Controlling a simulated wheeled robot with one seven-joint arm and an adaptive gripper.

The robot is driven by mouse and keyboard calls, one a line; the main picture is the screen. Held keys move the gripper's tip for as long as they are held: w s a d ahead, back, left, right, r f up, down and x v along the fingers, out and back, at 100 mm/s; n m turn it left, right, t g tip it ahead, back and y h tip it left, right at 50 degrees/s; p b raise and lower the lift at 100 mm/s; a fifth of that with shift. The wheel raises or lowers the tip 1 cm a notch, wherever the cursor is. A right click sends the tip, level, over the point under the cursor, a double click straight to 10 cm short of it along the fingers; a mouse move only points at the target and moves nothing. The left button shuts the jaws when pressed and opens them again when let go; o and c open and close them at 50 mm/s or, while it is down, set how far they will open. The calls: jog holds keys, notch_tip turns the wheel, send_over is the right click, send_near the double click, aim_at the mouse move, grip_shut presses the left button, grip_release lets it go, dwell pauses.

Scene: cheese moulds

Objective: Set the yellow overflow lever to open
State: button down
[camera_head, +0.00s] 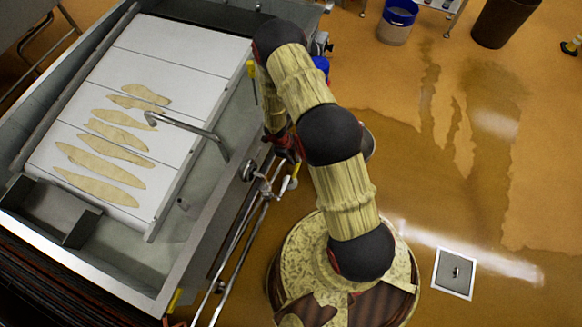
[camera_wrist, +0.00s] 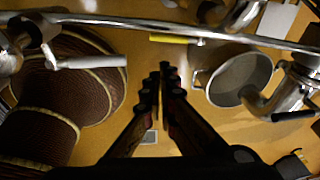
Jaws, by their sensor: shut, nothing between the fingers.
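A yellow lever (camera_wrist: 175,40) shows in the wrist view as a short bar lying nearly parallel to a long metal pipe (camera_wrist: 230,36), close beside it. My gripper (camera_wrist: 164,72) is shut and empty, its fingertips just below the yellow lever in the picture. My gripper is mostly hidden behind my arm there.
A steel vat (camera_head: 190,255) holds white boards with several pale pieces. A bent metal tube (camera_head: 190,128) reaches over it. A white-handled valve (camera_wrist: 85,62) and a steel bucket (camera_wrist: 200,88) flank my gripper. A yellow-topped rod (camera_head: 251,70) stands at the vat edge.

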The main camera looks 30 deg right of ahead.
jog(key=w+b+x, duration=0.1)
jog(key=b+x, duration=0.6)
jog(key=x, duration=0.6)
jog(key=shift+f, duration=0.4)
jog(key=shift+w+a, duration=0.1)
jog(key=shift+f, duration=0.1)
notch_tip(320, 180, down, 2)
jog(key=shift+a+f+p, duration=0.1)
jog(key=shift+a+p, duration=0.05)
jog(key=shift+p, duration=0.4)
